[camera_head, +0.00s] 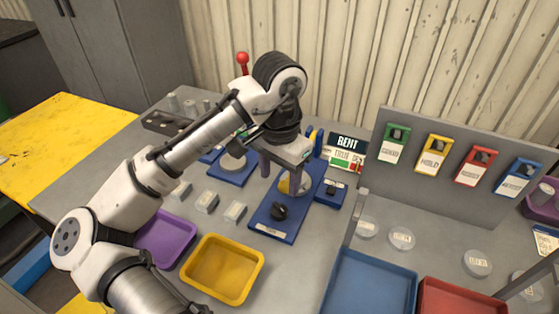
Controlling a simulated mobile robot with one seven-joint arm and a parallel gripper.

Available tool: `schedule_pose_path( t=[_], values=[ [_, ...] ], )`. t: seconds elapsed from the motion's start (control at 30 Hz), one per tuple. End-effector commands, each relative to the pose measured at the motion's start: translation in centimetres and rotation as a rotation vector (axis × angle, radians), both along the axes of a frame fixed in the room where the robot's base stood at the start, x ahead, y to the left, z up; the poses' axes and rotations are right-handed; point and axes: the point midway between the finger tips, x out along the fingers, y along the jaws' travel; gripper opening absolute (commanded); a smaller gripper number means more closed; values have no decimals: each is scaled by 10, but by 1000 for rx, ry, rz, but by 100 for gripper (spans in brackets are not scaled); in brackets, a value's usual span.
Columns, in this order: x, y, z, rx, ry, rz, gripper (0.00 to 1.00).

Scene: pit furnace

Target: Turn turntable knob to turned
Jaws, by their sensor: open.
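The turntable fixture (286,226) is a blue base plate on the grey bench, near the middle of the head view. A black knob (279,211) sits on its front part, with a white label in front of it. A pale disc with a yellow part (285,186) shows behind the knob, partly hidden by my gripper. My gripper (284,179) is open and points down over the fixture, behind the knob in the picture. I cannot tell whether its fingers touch anything.
A yellow tray (222,294) and a purple tray (166,240) lie at front left. Blue (369,284) and red (455,297) trays lie at front right. A grey panel (535,208) with coloured holders stands at right. A red-topped lever (242,60) rises behind my arm.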

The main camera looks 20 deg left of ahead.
Motion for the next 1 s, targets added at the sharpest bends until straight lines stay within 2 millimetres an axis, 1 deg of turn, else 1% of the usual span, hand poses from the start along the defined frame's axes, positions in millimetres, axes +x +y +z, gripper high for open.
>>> schedule_pose_path(
  t=[0.03,0.1,0.2,0.3,0.43,1.0],
  values=[
    [0,0,10,4,-1,0,57],
    [0,0,20,4,-2,0,57],
    [0,0,31,2,-1,1,57],
    [0,0,37,1,-1,-1,57],
    [0,0,40,0,-1,-1,57],
    [0,0,39,0,-1,-1,57]
  ],
)
